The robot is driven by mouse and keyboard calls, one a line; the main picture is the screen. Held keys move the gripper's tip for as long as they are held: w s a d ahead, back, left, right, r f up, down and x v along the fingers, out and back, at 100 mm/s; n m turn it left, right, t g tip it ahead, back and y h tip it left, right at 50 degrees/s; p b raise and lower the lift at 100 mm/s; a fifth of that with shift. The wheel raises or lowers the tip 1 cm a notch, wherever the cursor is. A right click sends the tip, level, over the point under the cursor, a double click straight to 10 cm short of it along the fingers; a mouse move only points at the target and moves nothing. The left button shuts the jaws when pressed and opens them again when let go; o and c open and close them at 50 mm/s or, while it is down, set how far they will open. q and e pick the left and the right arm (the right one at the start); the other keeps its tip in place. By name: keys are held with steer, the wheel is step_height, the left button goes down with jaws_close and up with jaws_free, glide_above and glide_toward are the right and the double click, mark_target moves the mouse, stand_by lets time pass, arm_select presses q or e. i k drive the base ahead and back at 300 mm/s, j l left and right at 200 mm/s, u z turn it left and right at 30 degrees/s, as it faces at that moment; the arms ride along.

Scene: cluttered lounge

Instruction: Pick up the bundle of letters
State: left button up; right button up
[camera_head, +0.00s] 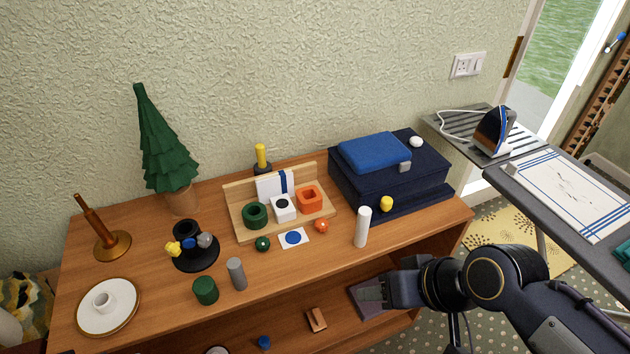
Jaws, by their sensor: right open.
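The bundle of letters appears to be the white upright stack with a blue band (268,189). It stands at the back of a wooden organizer (243,195) on the sideboard, behind small green, white and orange holders that hide its lower part. My right gripper (364,290) is open and empty. It reaches in from the lower right, in front of the sideboard's right part, below and to the right of the letters and well apart from them. My left gripper is not in view.
The wooden sideboard (140,275) is cluttered. A green tree (165,145) stands at left. An ironing board (515,165) is at right.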

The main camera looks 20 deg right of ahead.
mark_target(281, 182)
steer(key=i+l+u, duration=0.1)
steer(key=u, duration=0.25)
steer(key=i+l+u, duration=0.1)
steer(key=u, duration=0.3)
steer(key=l+u, duration=0.1)
steer(key=u, duration=0.25)
steer(key=i+l, duration=0.05)
